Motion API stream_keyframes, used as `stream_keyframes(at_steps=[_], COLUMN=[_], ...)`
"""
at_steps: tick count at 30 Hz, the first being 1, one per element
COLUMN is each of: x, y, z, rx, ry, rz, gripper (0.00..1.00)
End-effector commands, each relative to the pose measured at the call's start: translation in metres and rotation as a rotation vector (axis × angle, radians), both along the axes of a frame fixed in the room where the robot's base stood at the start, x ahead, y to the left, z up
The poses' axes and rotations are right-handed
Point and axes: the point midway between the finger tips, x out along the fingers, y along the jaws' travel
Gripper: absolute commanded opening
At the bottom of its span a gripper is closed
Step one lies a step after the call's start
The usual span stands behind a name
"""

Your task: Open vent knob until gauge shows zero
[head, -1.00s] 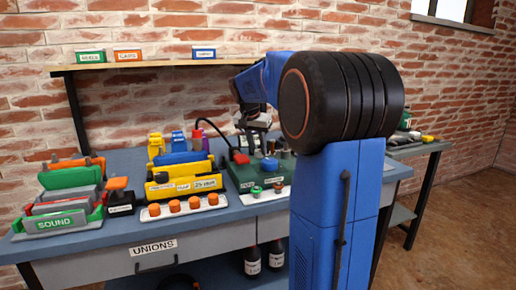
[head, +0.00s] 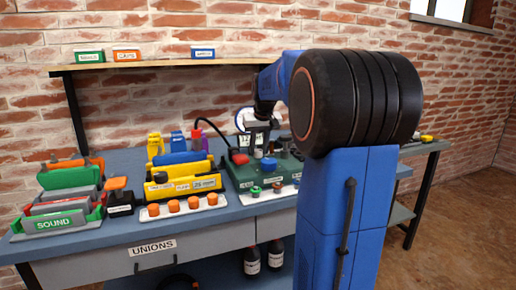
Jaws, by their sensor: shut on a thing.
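A green test unit (head: 244,178) sits on the bench, with a red block (head: 240,157) and a blue knob (head: 268,164) on top. My gripper (head: 260,149) points down over the unit, just behind the blue knob in the picture. It is shut on what looks like a knob on the unit; its fingers hide most of it, and I cannot tell which knob it is. A round white-faced gauge (head: 242,118) stands behind my gripper, partly covered by it. Its needle and reading are too small to tell.
A white strip with green and red knobs (head: 256,190) lies in front of the unit. A yellow bin (head: 182,188) and orange-capped fittings (head: 192,202) stand left. My arm hides the bench's right part.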

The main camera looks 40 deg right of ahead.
Motion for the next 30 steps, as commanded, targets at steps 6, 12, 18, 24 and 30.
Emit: stream_keyframes(at_steps=[6, 12, 18, 24, 30], x=[-0.0005, -0.0005, -0.0003, -0.0003, 0.0001], y=[-0.0026, -0.0042, -0.0051, -0.0062, -0.0064], z=[0.0002, -0.0001, -0.0001, 0.0000, -0.0002], rx=[0.001, 0.002, 0.001, 0.000, -0.001], ry=[-0.002, 0.000, -0.001, 0.001, 0.001], rz=[0.200, 0.390, 0.564, 0.705, 0.798], gripper=[0.05, 0.05, 0.05, 0.05, 0.05])
